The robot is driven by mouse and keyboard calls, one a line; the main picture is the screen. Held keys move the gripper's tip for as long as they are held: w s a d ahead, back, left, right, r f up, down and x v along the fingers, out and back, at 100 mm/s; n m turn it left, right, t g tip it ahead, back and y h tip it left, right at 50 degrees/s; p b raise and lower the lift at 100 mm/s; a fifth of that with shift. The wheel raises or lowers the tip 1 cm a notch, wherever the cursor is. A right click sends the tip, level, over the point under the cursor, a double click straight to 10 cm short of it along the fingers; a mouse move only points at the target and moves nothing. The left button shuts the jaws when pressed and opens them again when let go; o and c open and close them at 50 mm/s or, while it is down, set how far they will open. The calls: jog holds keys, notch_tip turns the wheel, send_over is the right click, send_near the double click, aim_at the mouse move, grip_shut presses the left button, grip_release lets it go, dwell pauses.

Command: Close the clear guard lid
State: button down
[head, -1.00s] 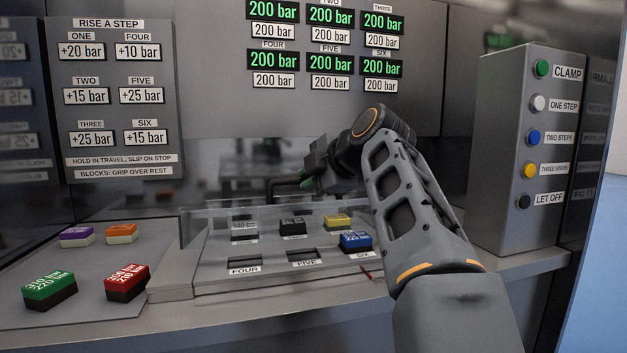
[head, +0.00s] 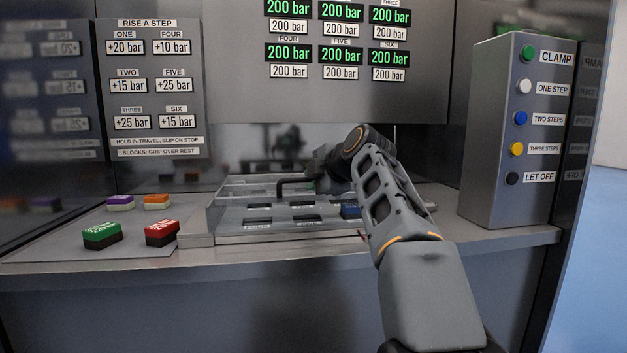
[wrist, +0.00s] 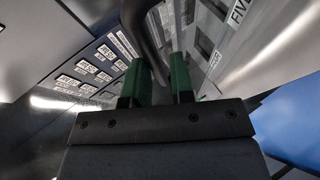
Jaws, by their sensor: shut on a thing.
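The clear guard lid (head: 235,187) is a see-through panel over the slotted block tray (head: 195,240) in the head view. Its dark handle (head: 283,187) rises near the back of the tray. The handle also shows as a dark curved bar (wrist: 147,35) in the wrist view. My gripper (head: 316,179) is shut on this handle, with the bar between its green fingers (wrist: 161,85). My arm hides the right part of the lid and tray. I cannot tell whether the lid lies fully flat.
A blue block (head: 350,209) sits in the tray, partly behind my arm. Green (head: 102,233), red (head: 162,231), purple (head: 120,201) and orange (head: 156,200) blocks stand at the left. A button box (head: 490,150) stands at the right. Pressure displays (head: 340,50) are on the back wall.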

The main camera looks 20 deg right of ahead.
jog(key=c, duration=1.1)
grip_release()
jog(key=shift+s+d+f+g, duration=0.1)
jog(key=shift+f+g, duration=0.2)
jog(key=shift+f, duration=0.65)
jog(key=p+v, duration=0.1)
jog(key=v, duration=0.6)
jog(key=p+v, duration=0.1)
jog(key=v, duration=0.6)
jog(key=shift+s+r+p, duration=0.15)
jog(key=shift+r+p, duration=0.15)
jog(key=shift+r, duration=0.05)
jog(key=shift+r, duration=0.1)
jog(key=s+a+m+g+p, duration=0.1)
jog(key=a+m+g+p, duration=0.6)
jog(key=p, duration=1.3)
jog(key=s+a+f+m+p, duration=0.1)
jog(key=s+a+m+p, duration=0.1)
jog(key=p, duration=0.3)
jog(key=s+a+f+m+g+h+p, duration=0.1)
jog(key=s+a+m+p, duration=0.1)
jog(key=s+m+p, duration=0.2)
jog(key=s+a+f+m+h+p, duration=0.1)
jog(key=s+a+m+p, duration=0.1)
jog(key=s+m+p, duration=0.2)
jog(key=shift+a+f+p, duration=0.4)
jog(key=shift+p, duration=0.9)
